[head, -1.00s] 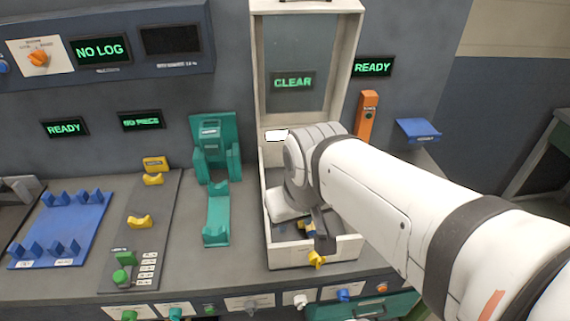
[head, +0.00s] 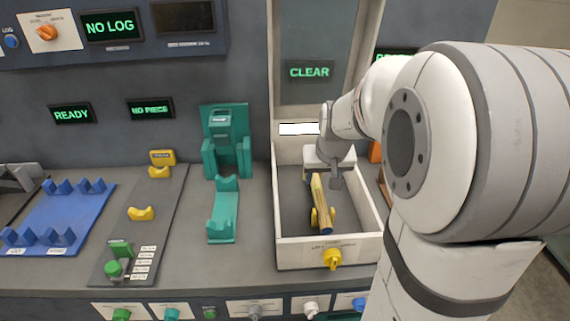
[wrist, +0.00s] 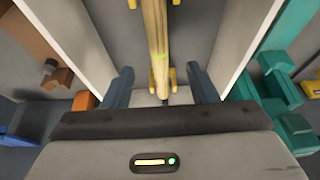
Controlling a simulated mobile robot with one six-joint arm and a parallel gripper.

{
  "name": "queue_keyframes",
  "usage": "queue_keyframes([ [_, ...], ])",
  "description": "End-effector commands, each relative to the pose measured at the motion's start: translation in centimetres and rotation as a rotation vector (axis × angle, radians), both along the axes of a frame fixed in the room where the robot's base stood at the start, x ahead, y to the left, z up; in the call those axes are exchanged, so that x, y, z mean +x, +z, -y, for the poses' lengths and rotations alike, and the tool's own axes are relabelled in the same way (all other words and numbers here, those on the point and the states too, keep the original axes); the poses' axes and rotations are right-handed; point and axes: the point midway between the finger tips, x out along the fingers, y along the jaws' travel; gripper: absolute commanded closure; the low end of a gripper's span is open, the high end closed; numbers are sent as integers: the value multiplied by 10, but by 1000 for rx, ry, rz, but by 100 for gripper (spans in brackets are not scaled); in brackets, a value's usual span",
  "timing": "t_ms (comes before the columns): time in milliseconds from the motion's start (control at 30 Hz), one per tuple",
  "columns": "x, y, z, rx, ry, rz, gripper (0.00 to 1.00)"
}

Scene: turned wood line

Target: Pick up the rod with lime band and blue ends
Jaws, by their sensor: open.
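The rod (head: 321,205) is pale yellow wood with a dark blue near end. It lies lengthwise on yellow supports in the white-walled box (head: 303,252). In the wrist view the rod (wrist: 156,28) shows a faint lime band and runs between the fingers; its ends are not clear there. My gripper (head: 324,181) is at the rod's far end, inside the box. In the wrist view my gripper (wrist: 160,82) is open, with one dark finger on each side of the rod and gaps between.
Left of the box stand a teal cradle (head: 223,208), a grey strip with yellow rests (head: 140,214) and a blue rack (head: 60,215). A yellow knob (head: 332,259) is on the box front. The box walls are close around the gripper.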

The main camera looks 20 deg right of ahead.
Motion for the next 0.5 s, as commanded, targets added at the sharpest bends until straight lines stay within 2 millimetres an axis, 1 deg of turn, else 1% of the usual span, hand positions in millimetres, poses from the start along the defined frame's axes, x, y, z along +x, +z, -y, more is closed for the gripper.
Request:
queue_keyframes([
  [33,5,-8,4,0,-6,0,47],
  [100,10,-13,7,0,-9,3,47],
  [367,21,-36,8,0,-9,2,47],
  [500,30,-53,8,1,-7,0,47],
])
